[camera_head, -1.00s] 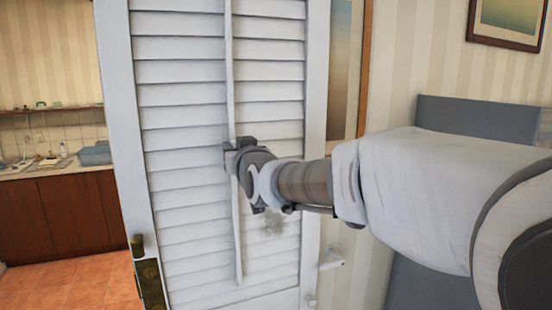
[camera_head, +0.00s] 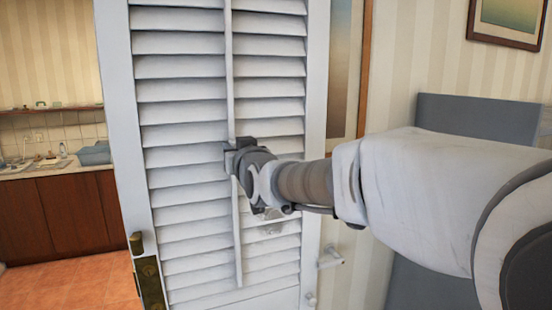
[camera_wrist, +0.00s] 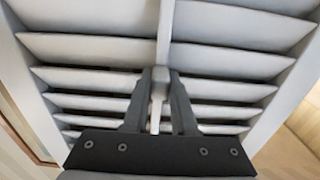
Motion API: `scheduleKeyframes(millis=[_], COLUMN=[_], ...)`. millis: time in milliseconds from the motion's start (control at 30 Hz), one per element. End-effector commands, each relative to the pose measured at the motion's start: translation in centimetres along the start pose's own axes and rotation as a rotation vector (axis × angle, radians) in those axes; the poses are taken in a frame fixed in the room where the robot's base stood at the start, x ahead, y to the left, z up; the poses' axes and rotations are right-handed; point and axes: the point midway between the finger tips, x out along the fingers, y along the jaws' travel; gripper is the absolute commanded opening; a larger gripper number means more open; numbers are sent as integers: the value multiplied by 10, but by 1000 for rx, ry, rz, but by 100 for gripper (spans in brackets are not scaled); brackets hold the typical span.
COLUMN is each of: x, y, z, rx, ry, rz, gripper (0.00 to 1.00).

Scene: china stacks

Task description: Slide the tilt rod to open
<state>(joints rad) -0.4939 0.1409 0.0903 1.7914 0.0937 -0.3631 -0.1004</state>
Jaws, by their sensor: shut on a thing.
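The tilt rod (camera_head: 230,75) is a thin white vertical bar down the middle of a white louvered door panel (camera_head: 116,75). My gripper (camera_head: 231,157) is at the rod about midway down the louvers. In the wrist view, the two dark fingers of my gripper (camera_wrist: 160,90) are shut around the rod (camera_wrist: 166,35), one on each side. My gripper and wrist hide a part of the rod and some slats.
A brass lock plate (camera_head: 150,283) sits on the door's lower left edge. A white handle (camera_head: 331,260) is at lower right. A grey panel (camera_head: 470,125) stands behind my arm. A kitchen counter (camera_head: 50,172) and open floor (camera_head: 75,280) lie at left.

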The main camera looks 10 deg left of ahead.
Motion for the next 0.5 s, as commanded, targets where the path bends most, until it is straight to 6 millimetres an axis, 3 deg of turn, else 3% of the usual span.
scheduleKeyframes(millis=[500], x=[0], y=[0], z=[17], rx=[0], ry=[-1], rz=[0], gripper=[0])
